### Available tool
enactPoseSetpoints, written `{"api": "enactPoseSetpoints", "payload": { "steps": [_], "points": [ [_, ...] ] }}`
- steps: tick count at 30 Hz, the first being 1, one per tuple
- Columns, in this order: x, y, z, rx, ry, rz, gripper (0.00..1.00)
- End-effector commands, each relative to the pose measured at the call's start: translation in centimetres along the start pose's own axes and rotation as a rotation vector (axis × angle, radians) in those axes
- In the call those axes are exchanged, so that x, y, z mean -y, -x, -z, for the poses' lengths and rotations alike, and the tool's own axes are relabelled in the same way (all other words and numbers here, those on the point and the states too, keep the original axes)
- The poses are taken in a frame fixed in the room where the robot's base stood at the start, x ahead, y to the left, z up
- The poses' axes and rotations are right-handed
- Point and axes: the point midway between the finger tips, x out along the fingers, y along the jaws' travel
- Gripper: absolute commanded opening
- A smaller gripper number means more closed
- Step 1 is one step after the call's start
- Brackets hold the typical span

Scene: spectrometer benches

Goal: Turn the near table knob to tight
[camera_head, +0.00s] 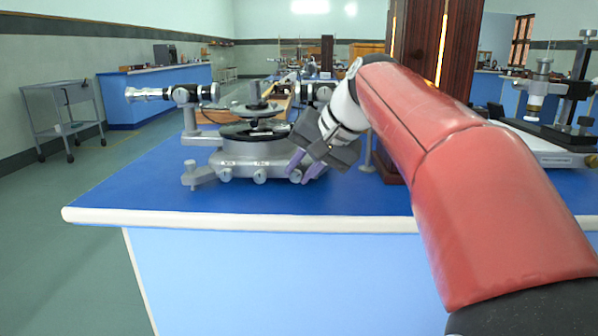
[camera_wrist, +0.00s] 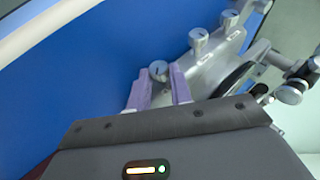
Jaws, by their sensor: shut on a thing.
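A grey metal spectrometer (camera_head: 240,158) with a dark round table (camera_head: 253,130) stands on the blue bench. Small silver knobs stick out along the near side of its base, among them a left knob (camera_head: 225,174) and a middle knob (camera_head: 259,176). My gripper (camera_head: 298,176) reaches down to the right end of this row. In the wrist view its purple fingers (camera_wrist: 160,76) are shut on a silver knob (camera_wrist: 158,68), one finger on each side. The fingers hide part of this knob in the head view. No tight or loose marking is readable.
The blue bench top (camera_head: 130,196) has a white front edge and is clear in front of the spectrometer. A telescope tube (camera_head: 150,94) juts out left. A dark wooden cabinet (camera_head: 435,45) stands behind my arm. Another instrument (camera_head: 545,140) is at the right.

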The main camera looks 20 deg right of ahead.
Motion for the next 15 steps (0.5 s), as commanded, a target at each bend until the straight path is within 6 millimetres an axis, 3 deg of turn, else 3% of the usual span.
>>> {"api": "enactPoseSetpoints", "payload": {
  "steps": [15],
  "points": [
    [-1.31,-0.54,-0.22,0.000,-0.171,0.408,0.00]
  ]
}}
